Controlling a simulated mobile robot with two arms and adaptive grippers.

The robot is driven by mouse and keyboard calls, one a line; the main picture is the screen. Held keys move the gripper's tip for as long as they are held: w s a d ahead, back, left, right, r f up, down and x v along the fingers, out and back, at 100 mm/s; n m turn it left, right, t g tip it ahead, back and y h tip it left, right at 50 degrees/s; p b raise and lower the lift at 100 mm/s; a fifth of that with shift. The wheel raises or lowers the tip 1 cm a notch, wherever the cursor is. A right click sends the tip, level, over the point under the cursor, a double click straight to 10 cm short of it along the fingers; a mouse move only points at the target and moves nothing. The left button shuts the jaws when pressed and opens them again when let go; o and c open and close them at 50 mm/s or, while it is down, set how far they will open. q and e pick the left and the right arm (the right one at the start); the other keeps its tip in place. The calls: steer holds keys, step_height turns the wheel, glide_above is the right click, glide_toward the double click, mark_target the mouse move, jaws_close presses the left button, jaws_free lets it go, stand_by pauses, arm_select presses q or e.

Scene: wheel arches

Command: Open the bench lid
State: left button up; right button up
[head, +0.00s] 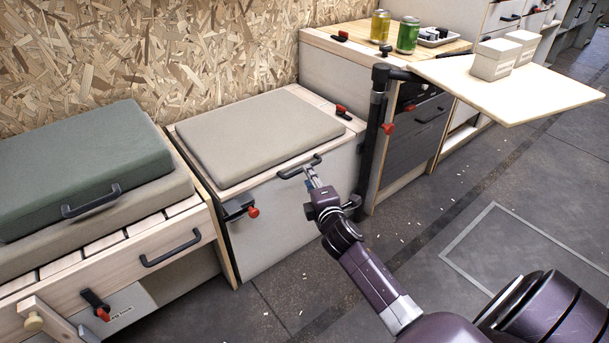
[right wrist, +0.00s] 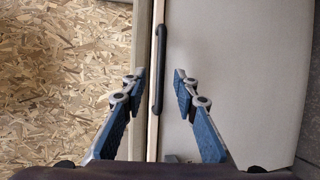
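The bench lid (head: 331,147) is a pale wood board with a beige cushion (head: 258,133) on top, and it lies shut on the white bench box (head: 290,214). A black bar handle (head: 299,168) sits at its front edge. My right gripper (head: 312,172) is at this handle in the head view. In the right wrist view my right gripper (right wrist: 158,76) is open, with one finger on each side of the line of the handle (right wrist: 163,62). Whether the fingers touch it cannot be told. My left gripper is not in view.
A green cushion (head: 85,165) lies on the neighbouring bench at the left. A red-knobbed black latch (head: 240,208) is on the box front. A cabinet with cans (head: 408,35) and a fold-out board (head: 535,92) stands at the right. Open floor (head: 420,215) lies in front.

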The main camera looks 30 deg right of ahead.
steer(key=shift+b+x, duration=1.1)
steer(key=shift+x, duration=2.05)
steer(key=shift+f, duration=0.1)
steer(key=c, duration=0.7)
steer(key=shift+s+f, duration=0.1)
jaws_close()
